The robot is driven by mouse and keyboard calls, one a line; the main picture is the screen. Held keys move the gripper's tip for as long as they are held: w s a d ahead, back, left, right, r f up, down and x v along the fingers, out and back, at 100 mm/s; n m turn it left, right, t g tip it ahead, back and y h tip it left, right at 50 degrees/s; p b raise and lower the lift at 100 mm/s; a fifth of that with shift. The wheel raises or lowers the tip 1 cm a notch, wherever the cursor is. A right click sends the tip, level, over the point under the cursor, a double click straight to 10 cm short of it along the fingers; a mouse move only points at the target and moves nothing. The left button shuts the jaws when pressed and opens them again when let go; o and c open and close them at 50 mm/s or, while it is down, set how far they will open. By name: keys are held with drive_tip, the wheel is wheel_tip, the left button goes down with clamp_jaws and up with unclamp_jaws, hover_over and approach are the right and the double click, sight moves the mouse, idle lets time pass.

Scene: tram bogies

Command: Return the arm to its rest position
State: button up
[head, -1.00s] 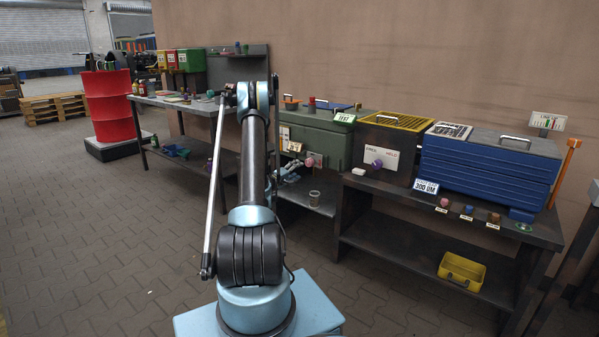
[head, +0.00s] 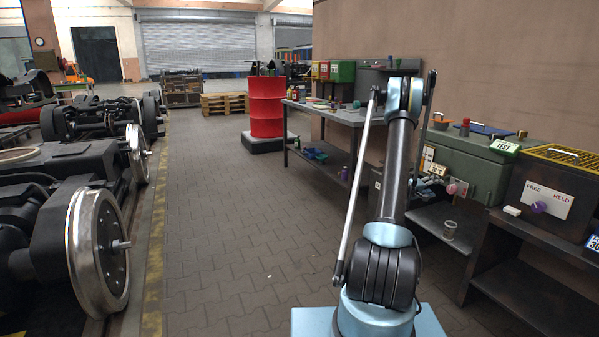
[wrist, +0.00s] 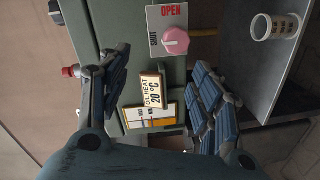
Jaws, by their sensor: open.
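My arm (head: 397,170) stands raised on its light blue base in the head view, with the elbow at the top. Beyond the fingers is the front of a green cabinet with an "OIL HEAT 20 °C" plate (wrist: 152,90) and a pink knob (wrist: 175,41) under an OPEN/SHUT label. I cannot tell whether a finger touches the cabinet.
The green cabinet (head: 468,165) stands on the bench at right, beside a dark box with a purple knob (head: 538,207). A clear cup (head: 450,230) is on the lower shelf. A red drum (head: 266,107) stands behind. Wheelsets (head: 98,250) line the left; the paved aisle (head: 225,220) is clear.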

drive_tip(key=s+a+r+m+g+y, duration=0.1)
drive_tip(key=s+a+r+y, duration=0.2)
drive_tip(key=s+a+r, duration=0.55)
drive_tip(key=s+a+r+m+g+y, duration=0.1)
drive_tip(key=s+a+r+y, duration=0.4)
drive_tip(key=s+a, duration=0.55)
drive_tip(key=s+a+f+g+y, duration=0.1)
drive_tip(key=s+a+f+y, duration=0.3)
drive_tip(key=s+a, duration=0.9)
drive_tip(key=s+a+f+n+g+y, duration=0.1)
drive_tip(key=s+a+f+y, duration=0.2)
drive_tip(key=s+a, duration=1.1)
drive_tip(key=s+f, duration=0.1)
drive_tip(key=s, duration=0.2)
drive_tip(key=shift+y, duration=0.4)
drive_tip(key=shift+d, duration=0.1)
drive_tip(key=shift+w+f, duration=0.25)
drive_tip(key=shift+w, duration=0.15)
